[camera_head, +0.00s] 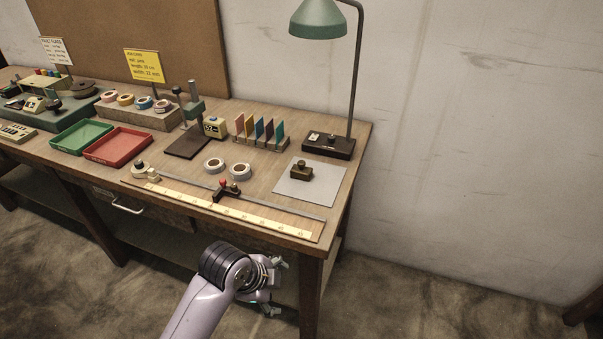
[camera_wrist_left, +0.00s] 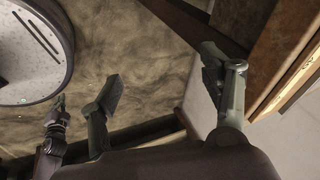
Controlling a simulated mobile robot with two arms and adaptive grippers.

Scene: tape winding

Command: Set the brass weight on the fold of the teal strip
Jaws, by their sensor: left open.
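A brass-coloured block with a knob on top (camera_head: 301,171), which looks like the brass weight, stands on a pale grey mat (camera_head: 325,188) at the table's right end. I cannot make out a folded teal strip. My left gripper (camera_head: 275,287) is in front of the table's front edge, below the tabletop and apart from the weight. In the left wrist view its two fingers (camera_wrist_left: 162,66) are spread with nothing between them.
A long ruler strip (camera_head: 237,209) with a red-knobbed slider (camera_head: 226,191) lies along the front of the table (camera_head: 180,220). Two white tape rolls (camera_head: 239,171) lie behind it. A rack of coloured cards (camera_head: 262,140) and a green lamp (camera_head: 319,22) stand farther back.

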